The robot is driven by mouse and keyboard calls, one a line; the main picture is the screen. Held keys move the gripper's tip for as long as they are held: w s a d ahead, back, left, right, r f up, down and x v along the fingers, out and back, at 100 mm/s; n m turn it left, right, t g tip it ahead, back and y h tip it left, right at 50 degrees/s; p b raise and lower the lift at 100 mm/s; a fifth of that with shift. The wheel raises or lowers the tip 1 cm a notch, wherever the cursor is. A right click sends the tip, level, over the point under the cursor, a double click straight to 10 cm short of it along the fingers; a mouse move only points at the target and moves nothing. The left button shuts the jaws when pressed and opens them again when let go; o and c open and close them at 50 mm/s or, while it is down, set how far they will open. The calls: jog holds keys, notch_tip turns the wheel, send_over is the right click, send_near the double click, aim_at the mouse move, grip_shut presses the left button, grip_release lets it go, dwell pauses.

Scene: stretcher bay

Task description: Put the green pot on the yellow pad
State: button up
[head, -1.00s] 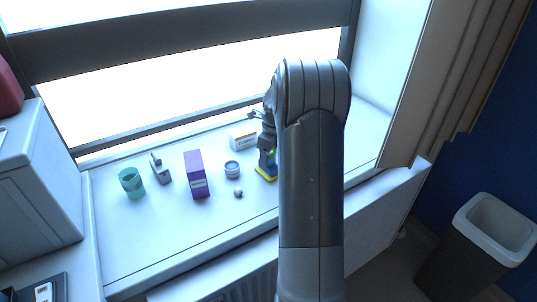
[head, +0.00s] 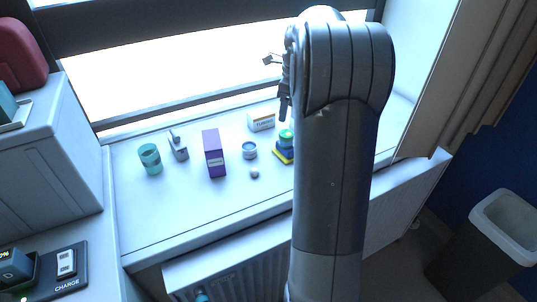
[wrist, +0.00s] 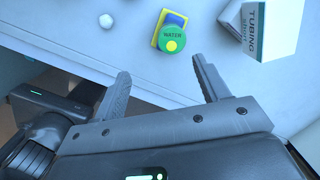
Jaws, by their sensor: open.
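The green pot (head: 286,136) stands upright on the yellow pad (head: 281,158) on the windowsill, partly behind my arm in the head view. A blue part shows between its green top and the pad's yellow edge. In the head view my gripper (head: 283,108) is above the sill, partly hidden by my arm.
On the sill are a small white TUBING box (head: 261,122), a blue-white jar (head: 249,150), a small pale ball (head: 255,174), a purple box (head: 213,153), a grey item (head: 178,146) and a teal cup (head: 150,159). The sill's front strip is clear.

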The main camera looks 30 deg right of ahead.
jog(key=s+a+r+n+t, duration=0.1)
jog(key=s+a+r+n, duration=0.3)
jog(key=s+a+n, duration=0.3)
jog(key=s+a+r+n+t, duration=0.1)
jog(key=s+a+r+n, duration=0.2)
jog(key=s+a+n, duration=0.4)
jog(key=s+a+f+n+t, duration=0.1)
jog(key=s+a+n, duration=0.4)
jog(key=s+n, duration=0.2)
jog(key=s+a+f+n+t, duration=0.1)
jog(key=s+a+f+n, duration=0.1)
jog(key=s+a+n, duration=0.3)
jog(key=s+n, duration=0.1)
jog(key=s, duration=0.1)
jog(key=shift+s+a+f+n+h, duration=0.25)
jog(key=shift+s+a+n+h, duration=0.05)
jog(key=shift+s+n, duration=0.1)
